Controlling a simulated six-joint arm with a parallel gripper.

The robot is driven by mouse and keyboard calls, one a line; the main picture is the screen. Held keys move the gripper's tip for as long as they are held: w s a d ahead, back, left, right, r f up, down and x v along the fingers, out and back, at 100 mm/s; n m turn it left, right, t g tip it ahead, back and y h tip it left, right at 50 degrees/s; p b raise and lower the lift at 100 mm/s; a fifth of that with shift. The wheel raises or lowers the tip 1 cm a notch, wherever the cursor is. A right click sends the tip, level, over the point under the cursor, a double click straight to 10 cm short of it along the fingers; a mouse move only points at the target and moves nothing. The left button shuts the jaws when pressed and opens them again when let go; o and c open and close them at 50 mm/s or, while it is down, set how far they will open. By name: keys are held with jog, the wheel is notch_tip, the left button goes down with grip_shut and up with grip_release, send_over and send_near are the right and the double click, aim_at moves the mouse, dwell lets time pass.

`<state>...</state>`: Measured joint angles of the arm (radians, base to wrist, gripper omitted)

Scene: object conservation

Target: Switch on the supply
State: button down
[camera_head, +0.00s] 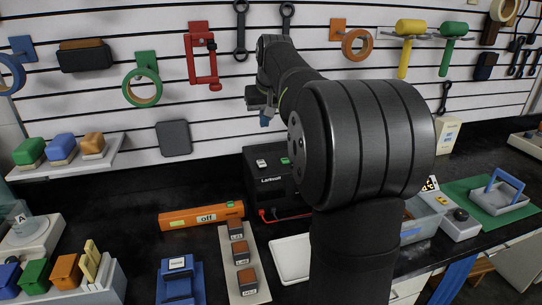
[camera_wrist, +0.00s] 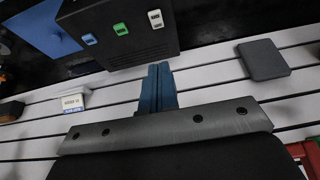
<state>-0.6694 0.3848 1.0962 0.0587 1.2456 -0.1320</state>
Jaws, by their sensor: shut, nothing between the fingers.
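The supply looks to be a black box (camera_head: 262,186) with a printed label on the bench, with red and black leads at its front. A white switch (camera_head: 261,163) and a green switch (camera_head: 284,160) show on its top. In the wrist view the black box (camera_wrist: 118,45) fills the upper part, with blue (camera_wrist: 89,39), green (camera_wrist: 121,29) and white (camera_wrist: 155,19) switches. My gripper (camera_head: 265,121) is above and behind the box, apart from it. Its blue fingers (camera_wrist: 160,66) are together and empty. My arm hides the box's right side.
An orange bar (camera_head: 178,219) marked "off" lies to the box's left front. A white tray (camera_head: 291,258) and a strip with several brown-topped blocks (camera_head: 228,238) lie in front. Tools hang on the slatted wall behind. Dark bench left of the box is clear.

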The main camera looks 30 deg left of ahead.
jog(key=shift+s+d+f+t+y, duration=0.5)
jog(key=shift+d+f, duration=0.05)
jog(key=shift+f, duration=0.1)
jog(key=shift+s+d+f+t+y, duration=0.45)
jog(key=shift+d+f+t+y, duration=0.05)
jog(key=shift+f, duration=0.15)
send_over(262, 164)
jog(key=s+d, duration=0.1)
notch_tip(262, 164, down, 7)
jog(key=shift+s+d+f, duration=0.15)
jog(key=shift+f, duration=0.05)
notch_tip(262, 164, down, 3)
jog(key=shift+f, duration=0.75)
jog(key=shift+d+f, duration=0.1)
jog(key=shift+f, duration=0.2)
jog(key=shift+r, duration=0.8)
